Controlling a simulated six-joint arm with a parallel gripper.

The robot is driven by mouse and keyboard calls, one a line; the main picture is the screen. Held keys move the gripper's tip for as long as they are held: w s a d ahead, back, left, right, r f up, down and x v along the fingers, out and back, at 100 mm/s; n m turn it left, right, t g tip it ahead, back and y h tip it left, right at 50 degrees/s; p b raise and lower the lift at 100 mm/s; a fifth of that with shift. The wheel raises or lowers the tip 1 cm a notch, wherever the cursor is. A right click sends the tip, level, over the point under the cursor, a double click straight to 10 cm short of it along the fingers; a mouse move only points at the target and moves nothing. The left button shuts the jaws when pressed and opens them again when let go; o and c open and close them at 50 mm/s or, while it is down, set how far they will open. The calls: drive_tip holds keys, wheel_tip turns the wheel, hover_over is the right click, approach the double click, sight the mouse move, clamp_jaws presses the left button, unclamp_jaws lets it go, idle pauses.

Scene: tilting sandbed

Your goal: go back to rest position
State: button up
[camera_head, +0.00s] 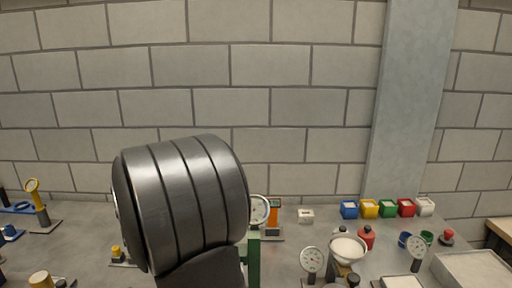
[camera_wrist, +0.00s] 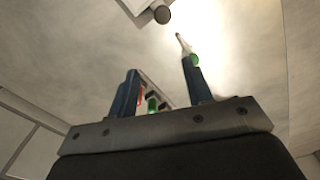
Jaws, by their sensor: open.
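My gripper (camera_wrist: 160,82) shows in the wrist view, with two dark blue fingers standing apart on a grey metal bar. It is open. Small green, red and white parts show between and beside the fingers; I cannot tell what they belong to. No held object is clear. In the head view a large dark ribbed cylinder, which is part of my own arm, fills the left middle and hides the bench behind it. My gripper does not show there.
The grey bench (camera_head: 320,232) holds several coloured bins (camera_head: 388,209), a white funnel bowl (camera_head: 347,249), a red bottle (camera_head: 366,238), dial gauges (camera_head: 312,260) and a sand-filled tray (camera_head: 473,270). A yellow-topped stand (camera_head: 36,197) is at the left. A block wall (camera_head: 300,90) rises behind.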

drive_tip(key=a+r+m, duration=0.3)
drive_tip(key=a+m, duration=0.7)
drive_tip(key=a, duration=0.9)
drive_tip(key=shift+w+a+r, duration=0.15)
drive_tip(key=shift+a+r, duration=0.05)
drive_tip(key=shift+a, duration=0.15)
